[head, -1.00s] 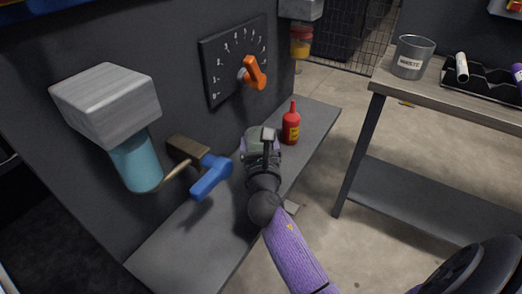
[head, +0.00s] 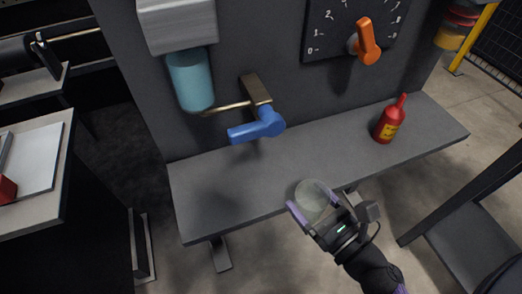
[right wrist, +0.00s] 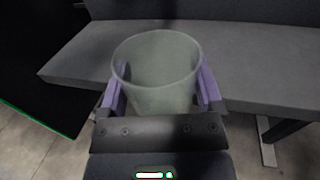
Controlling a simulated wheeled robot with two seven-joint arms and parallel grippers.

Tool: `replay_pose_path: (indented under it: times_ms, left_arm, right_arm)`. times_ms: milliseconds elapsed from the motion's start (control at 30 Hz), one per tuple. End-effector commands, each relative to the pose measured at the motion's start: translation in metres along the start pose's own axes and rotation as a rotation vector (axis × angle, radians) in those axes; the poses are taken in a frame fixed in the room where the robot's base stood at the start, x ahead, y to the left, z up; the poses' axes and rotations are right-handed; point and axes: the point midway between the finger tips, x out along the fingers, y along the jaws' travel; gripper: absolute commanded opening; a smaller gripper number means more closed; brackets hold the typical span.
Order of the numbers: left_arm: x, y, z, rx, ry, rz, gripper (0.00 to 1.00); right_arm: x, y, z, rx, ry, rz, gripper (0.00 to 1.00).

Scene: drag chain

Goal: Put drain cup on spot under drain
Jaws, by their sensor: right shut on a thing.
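A clear, slightly greenish drain cup (head: 312,192) is between the purple fingers of my right gripper (head: 317,207), by the front edge of the grey shelf (head: 225,187). In the right wrist view the cup (right wrist: 157,72) is open at the top and roughly upright, with a finger on each side of it. The drain is a brass pipe (head: 226,108) with a blue handle (head: 257,127) on the dark panel, beside a teal cylinder (head: 191,80). The cup is apart from it, lower and to the right. I see no marked spot on the shelf. My left gripper is out of view.
A red bottle (head: 389,120) stands on the right part of the shelf. A dial with an orange knob (head: 366,42) is on the panel above. The shelf below the blue handle is bare. A table (head: 50,205) with paper is at the left.

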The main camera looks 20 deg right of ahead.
Motion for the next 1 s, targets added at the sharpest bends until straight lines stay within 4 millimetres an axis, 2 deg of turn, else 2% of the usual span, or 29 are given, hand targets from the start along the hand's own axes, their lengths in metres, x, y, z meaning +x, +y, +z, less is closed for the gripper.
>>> replay_pose_path:
  times_ms: [100,500,667,833,1000]
  left_arm:
    - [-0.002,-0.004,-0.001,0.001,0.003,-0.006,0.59]
    - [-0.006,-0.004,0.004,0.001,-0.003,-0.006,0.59]
    - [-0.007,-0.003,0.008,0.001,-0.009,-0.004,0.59]
    - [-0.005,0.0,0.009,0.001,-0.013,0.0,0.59]
    - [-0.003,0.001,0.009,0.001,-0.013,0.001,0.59]
  right_arm:
    - [0.029,-0.001,0.002,-0.004,-0.006,0.002,0.27]
    - [0.111,-0.001,0.001,-0.004,-0.002,-0.002,0.27]
    - [0.126,-0.001,0.001,-0.002,-0.002,-0.003,0.27]
    - [0.159,-0.001,0.001,-0.003,-0.001,-0.002,0.27]
    - [0.161,-0.001,-0.002,-0.002,0.0,-0.003,0.27]
